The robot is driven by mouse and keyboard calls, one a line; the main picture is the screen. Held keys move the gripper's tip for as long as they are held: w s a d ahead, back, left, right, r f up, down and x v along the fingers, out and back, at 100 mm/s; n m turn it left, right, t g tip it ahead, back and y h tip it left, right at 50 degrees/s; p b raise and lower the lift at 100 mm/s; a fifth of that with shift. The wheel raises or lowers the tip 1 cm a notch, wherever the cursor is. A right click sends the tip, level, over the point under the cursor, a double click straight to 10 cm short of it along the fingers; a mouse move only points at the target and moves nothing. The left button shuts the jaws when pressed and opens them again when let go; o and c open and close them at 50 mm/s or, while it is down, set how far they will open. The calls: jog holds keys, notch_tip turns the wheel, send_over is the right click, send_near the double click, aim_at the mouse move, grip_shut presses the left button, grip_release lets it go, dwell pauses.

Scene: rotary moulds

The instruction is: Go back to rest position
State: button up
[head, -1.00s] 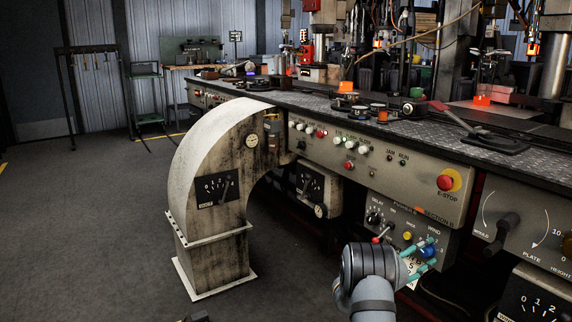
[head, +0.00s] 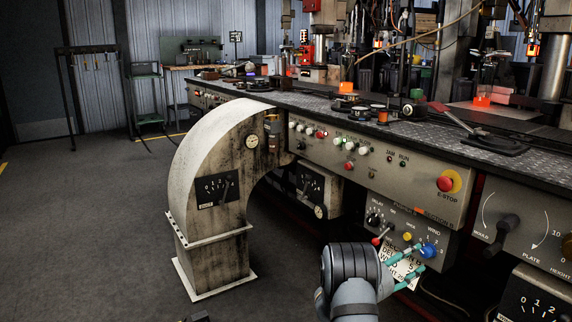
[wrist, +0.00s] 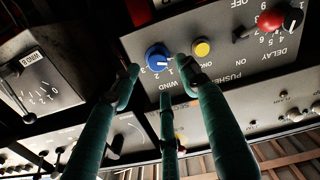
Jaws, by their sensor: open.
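My gripper (head: 412,259) is open and empty, its teal fingers pointing at the lower control panel of the machine. It is just below and left of the blue WIND knob (head: 429,251), apart from it as far as I can tell. In the wrist view the spread fingers (wrist: 165,85) reach up toward the panel. The blue knob (wrist: 158,57) shows between them there, with the yellow button (wrist: 202,48) beside it. The gripper covers part of a white label sheet (head: 407,272) under the panel.
The machine's long bench (head: 330,108) runs across the right, its front full of knobs and buttons. A red E-STOP (head: 445,183) sits above the panel. A grey arched duct (head: 215,190) stands left of my arm. The floor (head: 80,230) further left is clear.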

aim_at(425, 254)
jog(key=x, duration=0.6)
jog(key=shift+s+f, duration=0.1)
jog(key=shift+f, duration=0.05)
jog(key=shift+s+a+f+m+b, duration=0.1)
jog(key=shift+f+m+b, duration=0.1)
jog(key=shift+m+b, duration=0.65)
jog(key=m+b, duration=0.2)
jog(key=m, duration=0.2)
jog(key=shift+s+m+b, duration=0.1)
jog(key=shift+m+b, duration=0.15)
jog(key=shift+b, duration=0.1)
jog(key=m+b, duration=0.2)
jog(key=m, duration=0.3)
jog(key=shift+r, duration=0.1)
jog(key=m+b, duration=0.1)
jog(key=m, duration=0.2)
jog(key=shift+s, duration=0.1)
jog(key=shift+r+m, duration=0.1)
jog(key=shift+m, duration=0.2)
jog(key=shift+v, duration=1.05)
jog(key=shift+a+p, duration=0.15)
jog(key=shift+p, duration=0.15)
